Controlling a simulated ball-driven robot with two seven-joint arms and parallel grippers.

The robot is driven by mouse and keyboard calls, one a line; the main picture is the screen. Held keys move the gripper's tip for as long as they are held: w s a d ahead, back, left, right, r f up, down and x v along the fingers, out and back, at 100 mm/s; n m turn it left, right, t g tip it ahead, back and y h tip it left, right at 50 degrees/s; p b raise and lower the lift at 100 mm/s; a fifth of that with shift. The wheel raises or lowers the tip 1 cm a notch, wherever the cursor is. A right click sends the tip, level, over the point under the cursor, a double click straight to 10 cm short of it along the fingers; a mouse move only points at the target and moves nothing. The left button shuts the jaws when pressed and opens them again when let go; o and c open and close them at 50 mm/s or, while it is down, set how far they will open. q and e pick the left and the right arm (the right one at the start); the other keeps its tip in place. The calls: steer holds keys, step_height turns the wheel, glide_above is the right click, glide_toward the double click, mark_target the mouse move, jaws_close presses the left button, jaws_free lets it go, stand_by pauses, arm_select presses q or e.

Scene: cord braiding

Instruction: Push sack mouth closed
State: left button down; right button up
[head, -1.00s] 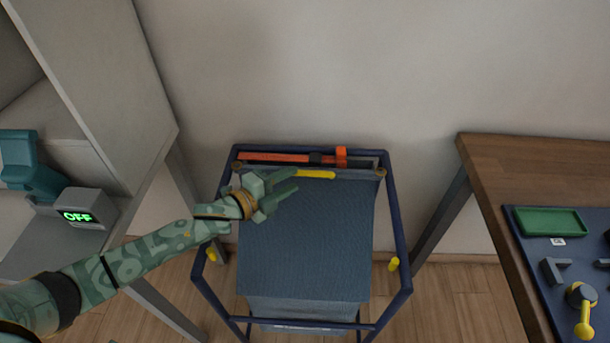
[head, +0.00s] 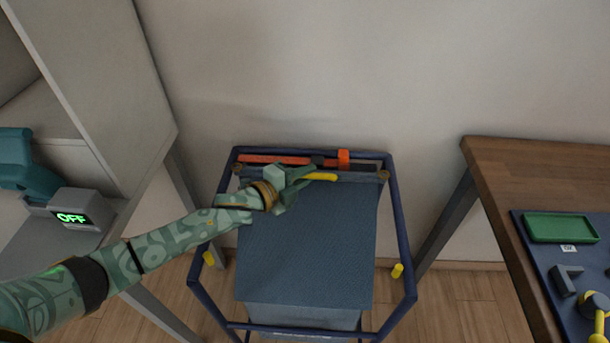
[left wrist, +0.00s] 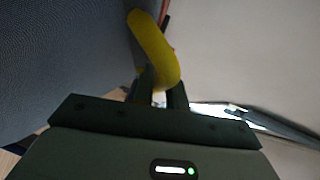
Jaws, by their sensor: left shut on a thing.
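The blue sack (head: 305,245) hangs in a dark blue tube frame (head: 402,225). A bar with a yellow handle (head: 322,177) lies along its far edge. My left gripper (head: 306,178) is shut on the left end of this handle. The left wrist view also shows the yellow handle (left wrist: 153,48) between the fingertips (left wrist: 160,88). The fingers and hand cover part of the bar. How far the sack mouth gapes cannot be told. My right gripper is not in view.
A red-orange bar (head: 272,160) with an orange block (head: 343,158) lies behind the handle, near the wall. Yellow pegs (head: 397,270) stick out at the frame's sides. A wooden table (head: 520,180) with a green tray (head: 560,228) is at right. A grey cabinet (head: 90,70) is at left.

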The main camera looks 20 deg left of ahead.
arm_select(q)
steer(key=shift+w+a+r, duration=0.1)
steer(key=shift+w+a, duration=0.1)
steer(key=shift+w, duration=0.35)
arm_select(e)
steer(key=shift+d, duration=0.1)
arm_select(q)
steer(key=c, duration=1.4)
jaws_free()
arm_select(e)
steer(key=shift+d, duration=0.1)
